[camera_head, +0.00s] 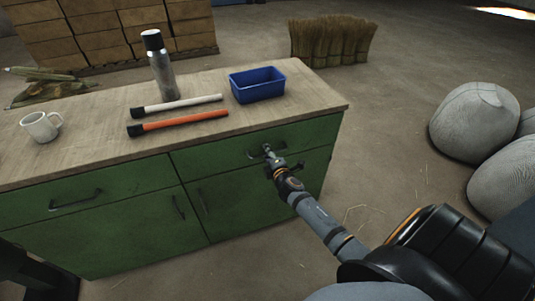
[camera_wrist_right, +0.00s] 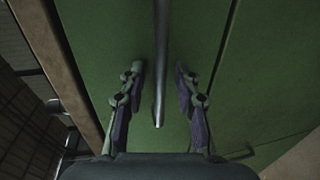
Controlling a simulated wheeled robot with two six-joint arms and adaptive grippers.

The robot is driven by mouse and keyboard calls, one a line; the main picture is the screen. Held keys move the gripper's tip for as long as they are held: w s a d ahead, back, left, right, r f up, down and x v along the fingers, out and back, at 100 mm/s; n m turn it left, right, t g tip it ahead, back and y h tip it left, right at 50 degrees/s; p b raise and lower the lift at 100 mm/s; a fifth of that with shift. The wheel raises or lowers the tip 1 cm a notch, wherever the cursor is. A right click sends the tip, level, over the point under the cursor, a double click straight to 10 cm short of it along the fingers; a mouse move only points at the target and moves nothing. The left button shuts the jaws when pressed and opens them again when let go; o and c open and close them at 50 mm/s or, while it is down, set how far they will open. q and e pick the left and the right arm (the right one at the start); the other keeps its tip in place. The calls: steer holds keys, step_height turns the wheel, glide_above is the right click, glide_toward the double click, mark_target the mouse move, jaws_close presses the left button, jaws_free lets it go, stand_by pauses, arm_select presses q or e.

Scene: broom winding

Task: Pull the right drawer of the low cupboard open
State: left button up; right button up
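The low green cupboard (camera_head: 140,230) has a right drawer (camera_head: 225,155) that looks closed, its front in line with the rest. My right gripper (camera_head: 272,158) reaches its handle, which is mostly hidden behind the fingers in the head view. In the right wrist view the handle (camera_wrist_right: 161,60) is a grey bar running between the two fingers of my right gripper (camera_wrist_right: 158,70). The fingers are apart, with a gap on each side of the bar. My left gripper is not in view.
The cupboard top (camera_head: 80,155) carries a white mug (camera_head: 40,127), a flask (camera_head: 160,70), a pale rod (camera_head: 180,104), an orange rod (camera_head: 180,123) and a blue bin (camera_head: 258,85). Pale sacks (camera_head: 475,120) lie at the right. The floor before the right drawer is clear.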

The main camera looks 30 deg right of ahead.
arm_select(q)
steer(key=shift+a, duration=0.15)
arm_select(e)
jaws_close()
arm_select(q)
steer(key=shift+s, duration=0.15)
arm_select(e)
steer(key=shift+s+f, duration=0.1)
steer(key=shift+s, duration=0.05)
